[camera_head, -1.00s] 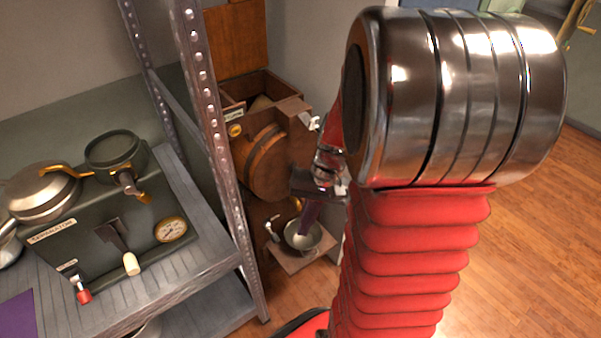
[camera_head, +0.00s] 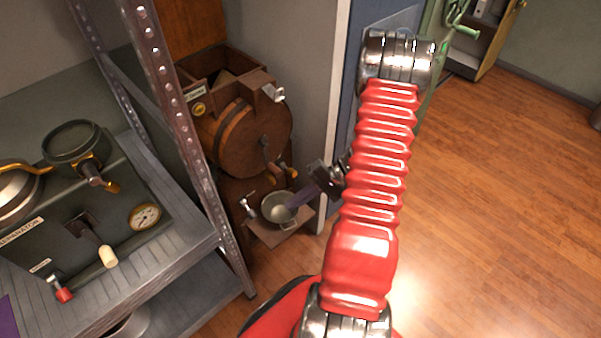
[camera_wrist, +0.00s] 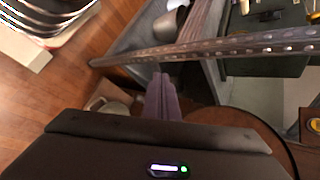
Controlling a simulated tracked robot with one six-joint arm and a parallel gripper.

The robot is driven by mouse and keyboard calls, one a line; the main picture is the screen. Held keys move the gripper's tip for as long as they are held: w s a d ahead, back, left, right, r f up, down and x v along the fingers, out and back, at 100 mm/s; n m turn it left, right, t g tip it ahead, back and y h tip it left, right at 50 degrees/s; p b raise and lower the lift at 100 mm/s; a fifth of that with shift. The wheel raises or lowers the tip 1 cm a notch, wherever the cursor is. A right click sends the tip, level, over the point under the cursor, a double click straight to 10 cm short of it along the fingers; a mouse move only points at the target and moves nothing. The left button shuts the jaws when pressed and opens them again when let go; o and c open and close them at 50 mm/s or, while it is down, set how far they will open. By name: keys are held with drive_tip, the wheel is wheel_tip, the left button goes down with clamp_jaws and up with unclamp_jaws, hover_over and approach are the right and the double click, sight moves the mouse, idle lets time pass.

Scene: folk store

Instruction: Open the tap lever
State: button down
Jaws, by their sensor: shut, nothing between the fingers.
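A round wooden barrel (camera_head: 252,145) with dark bands lies in a wooden frame at the centre of the head view. A small tap with a dark lever and brass-coloured ends (camera_head: 276,168) sits on its front. A metal pot (camera_head: 279,207) stands below on a wooden ledge. My gripper (camera_head: 297,200) has purple fingers, which are shut and empty. It hangs by the pot's right rim, below and to the right of the tap, and appears apart from it. In the wrist view the fingers (camera_wrist: 161,82) point up the picture beside the pot (camera_wrist: 122,107); the tap is not clear there.
A metal shelf (camera_head: 150,232) with a perforated post (camera_head: 180,115) stands left of the barrel. It carries a dark machine (camera_head: 95,235) with a gauge and levers. The post (camera_wrist: 210,51) crosses the wrist view. A grey wall edge (camera_head: 335,110) stands behind my arm. Wooden floor lies open right.

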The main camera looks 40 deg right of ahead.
drive_tip(key=w+d+f+t+h, duration=0.2)
drive_tip(key=w+d+f+t, duration=0.1)
drive_tip(key=d+f+t, duration=0.6)
drive_tip(key=w+d+n+t+h, duration=0.1)
drive_tip(key=d+n+h, duration=0.1)
drive_tip(key=d, duration=0.3)
drive_tip(key=w+d+f+n+t+h, duration=0.1)
drive_tip(key=w+d+n+h, duration=0.1)
drive_tip(key=d, duration=0.4)
drive_tip(key=shift+d+n+t+h, duration=0.25)
drive_tip(key=shift+n+t+h, duration=0.15)
drive_tip(key=shift+n+h, duration=0.5)
drive_tip(key=shift+w, duration=0.2)
